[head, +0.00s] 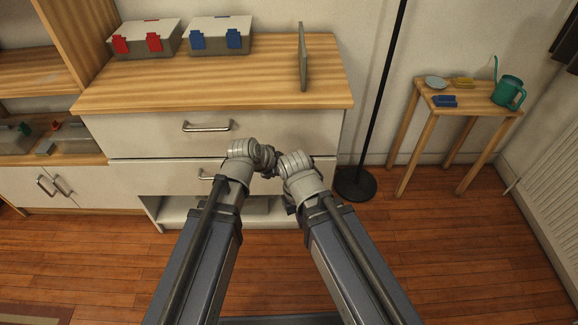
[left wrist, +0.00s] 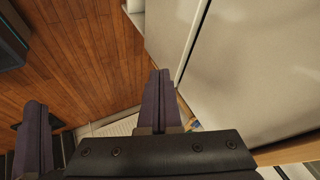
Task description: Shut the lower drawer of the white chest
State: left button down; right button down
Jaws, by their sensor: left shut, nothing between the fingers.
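The white chest (head: 130,133) with a wooden top stands ahead. Its lower drawer (head: 140,177) lies under the upper drawer; its bar handle (head: 205,177) is partly hidden by my left wrist. The lower front looks nearly flush with the upper one; I cannot tell whether a small gap remains. In the head view both wrists are in front of the lower drawer, and the gripper fingers are hidden. In the left wrist view my left gripper (left wrist: 160,100) is shut and empty near the pale fronts. A dark finger-like part at the left is probably my right gripper (left wrist: 35,140).
Two grey cases, one with red latches (head: 145,38) and one with blue (head: 220,35), and an upright panel (head: 303,57) stand on the chest. A lamp base (head: 355,184) and a small table (head: 465,102) are at the right. An open space lies below the lower drawer.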

pick_arm(q)
jog(key=w+d+f+b, duration=0.3)
jog(key=w+f+b, duration=0.4)
jog(key=w, duration=0.1)
jog(key=shift+w+d+f, duration=0.2)
jog(key=shift+d+f, duration=0.05)
jog(key=shift+d, duration=0.15)
